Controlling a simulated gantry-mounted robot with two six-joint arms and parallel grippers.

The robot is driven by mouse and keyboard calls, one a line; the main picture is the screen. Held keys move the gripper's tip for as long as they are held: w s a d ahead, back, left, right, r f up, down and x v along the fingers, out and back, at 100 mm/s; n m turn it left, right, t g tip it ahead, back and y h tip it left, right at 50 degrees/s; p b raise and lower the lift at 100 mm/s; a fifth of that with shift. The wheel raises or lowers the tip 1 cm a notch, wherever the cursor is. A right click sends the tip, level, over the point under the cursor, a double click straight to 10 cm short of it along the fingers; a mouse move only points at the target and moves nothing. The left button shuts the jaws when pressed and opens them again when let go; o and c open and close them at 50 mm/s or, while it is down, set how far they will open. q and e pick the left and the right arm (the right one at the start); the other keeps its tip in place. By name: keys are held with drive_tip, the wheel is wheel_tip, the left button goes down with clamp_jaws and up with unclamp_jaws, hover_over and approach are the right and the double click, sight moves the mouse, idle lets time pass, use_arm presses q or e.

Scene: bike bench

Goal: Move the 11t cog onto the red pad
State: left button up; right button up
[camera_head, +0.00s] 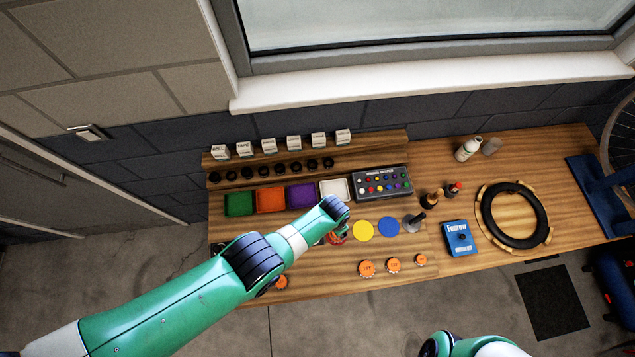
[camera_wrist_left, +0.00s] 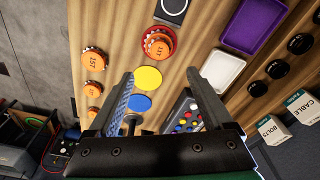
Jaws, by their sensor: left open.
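An orange cog (camera_wrist_left: 158,46) with a toothed rim lies on the red pad (camera_wrist_left: 171,34) in the left wrist view; its small label cannot be read surely. In the head view the red pad (camera_head: 338,239) is partly hidden by my left arm. My left gripper (camera_wrist_left: 160,82) is open and empty, with its fingers apart above the bench near the pad. Other orange cogs lie in a row: a large one (camera_head: 367,268), a middle one (camera_head: 393,264) and a small one (camera_head: 420,259). Another orange cog (camera_head: 281,282) shows beside my left arm. My right gripper is out of view.
A yellow pad (camera_head: 363,230) and a blue pad (camera_head: 388,227) lie right of the red pad. Green (camera_head: 240,205), orange (camera_head: 270,201), purple (camera_head: 301,196) and white (camera_head: 330,188) trays stand behind. Upright tools (camera_head: 431,199), a blue box (camera_head: 459,239) and a tyre ring (camera_head: 513,217) are further right.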

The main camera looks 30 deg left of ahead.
use_arm(q)
drive_tip(key=shift+r, duration=0.2)
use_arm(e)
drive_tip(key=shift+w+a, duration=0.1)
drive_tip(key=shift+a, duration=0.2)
use_arm(q)
drive_tip(key=shift+d, duration=0.1)
